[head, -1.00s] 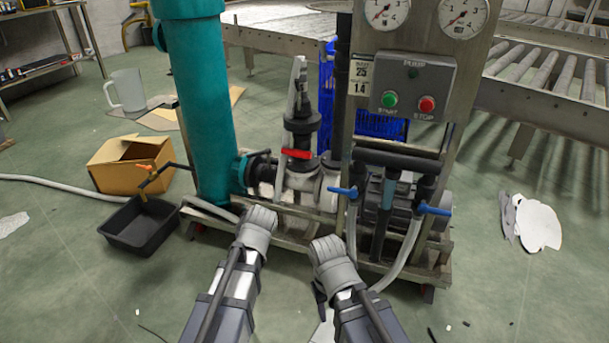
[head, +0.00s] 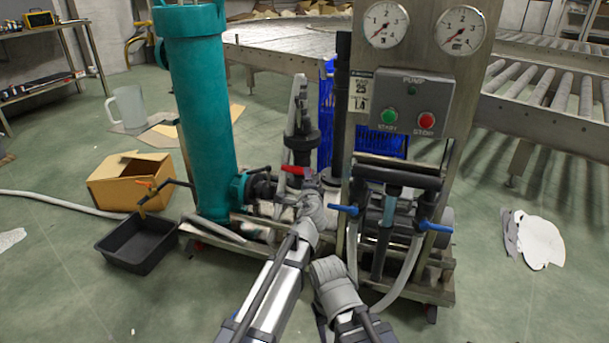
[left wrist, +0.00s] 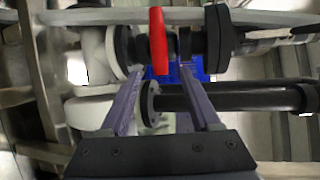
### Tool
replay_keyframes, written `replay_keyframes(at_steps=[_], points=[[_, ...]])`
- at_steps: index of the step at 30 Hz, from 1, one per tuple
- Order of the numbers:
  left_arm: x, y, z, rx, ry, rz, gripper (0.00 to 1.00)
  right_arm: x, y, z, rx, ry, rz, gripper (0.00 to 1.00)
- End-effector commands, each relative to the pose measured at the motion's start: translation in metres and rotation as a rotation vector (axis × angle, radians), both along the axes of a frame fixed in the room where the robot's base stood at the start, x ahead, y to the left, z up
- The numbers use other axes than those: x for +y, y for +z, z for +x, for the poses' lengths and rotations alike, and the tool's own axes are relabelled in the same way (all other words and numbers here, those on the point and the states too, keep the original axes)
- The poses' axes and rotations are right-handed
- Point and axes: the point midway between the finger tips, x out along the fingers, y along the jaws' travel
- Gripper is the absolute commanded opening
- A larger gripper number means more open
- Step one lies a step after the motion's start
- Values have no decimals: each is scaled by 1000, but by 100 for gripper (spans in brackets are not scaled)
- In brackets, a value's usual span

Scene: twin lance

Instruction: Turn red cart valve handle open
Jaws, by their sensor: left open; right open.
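The red valve handle (head: 293,170) sits on the pump cart's pipework, left of the gauge panel. In the left wrist view the red handle (left wrist: 159,40) is upright in the picture, just beyond and between the fingertips. My left gripper (left wrist: 164,68) is open, with nothing between its fingers; its arm reaches up to the handle in the head view and hides part of it. Whether the fingers touch the handle cannot be told. My right gripper (head: 318,310) is low in front of the cart, apart from it, its fingers mostly hidden by its wrist.
The teal cylinder (head: 203,120) stands left of the handle. Two blue handles (head: 343,209) (head: 435,227) and the gauge panel (head: 405,100) are to the right. A black tray (head: 140,243) and a cardboard box (head: 130,182) lie on the floor at left. The floor at right is mostly clear.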

Motion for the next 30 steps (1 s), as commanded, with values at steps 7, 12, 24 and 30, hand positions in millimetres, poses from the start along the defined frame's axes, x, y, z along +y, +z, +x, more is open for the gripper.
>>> replay_keyframes(at_steps=[7, 12, 24, 30], points=[[2, -9, 40, 1, 2, -2, 63, 0, -8, 0, 0, 0, 0, 50], [5, -12, 61, 1, 2, -2, 63, 0, -12, 0, 0, 0, 0, 50], [6, -12, 64, 1, 2, -3, 54, 0, -12, 0, 0, 0, 0, 50], [6, -12, 64, 1, 1, -2, 32, 0, -12, 0, 0, 0, 0, 50]])
